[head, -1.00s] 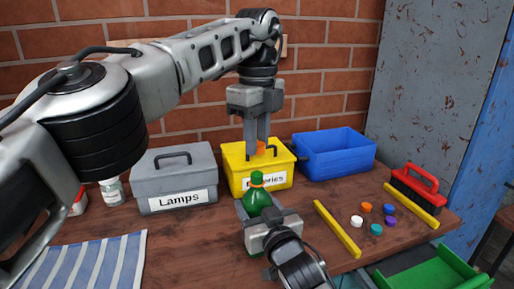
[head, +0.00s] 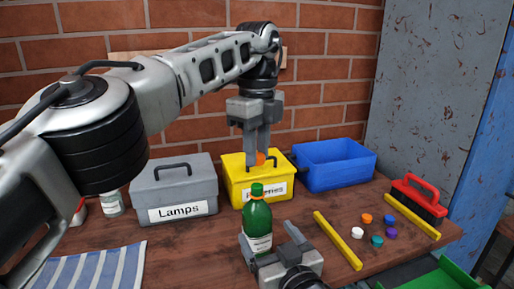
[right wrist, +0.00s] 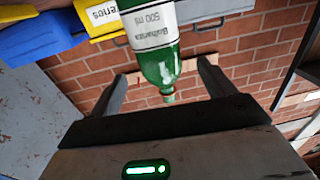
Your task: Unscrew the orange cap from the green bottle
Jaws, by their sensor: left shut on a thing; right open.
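The green bottle (head: 257,222) stands upright on the table in front of the yellow box, its neck bare and green at the top. The orange cap (head: 261,158) is off the bottle, between the fingertips of my left gripper (head: 258,154), which is shut on it above and behind the bottle. My right gripper (head: 273,238) is open and low at the bottle's near side. In the right wrist view, the bottle (right wrist: 158,55) appears upside down between the spread fingers (right wrist: 165,88), with gaps on both sides.
Behind stand a grey "Lamps" box (head: 174,190), the yellow box (head: 237,190) and an open blue bin (head: 335,168). At right, several loose caps (head: 377,240) lie between two yellow strips (head: 338,241), near a red brush (head: 420,195). A striped cloth (head: 85,270) lies front left.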

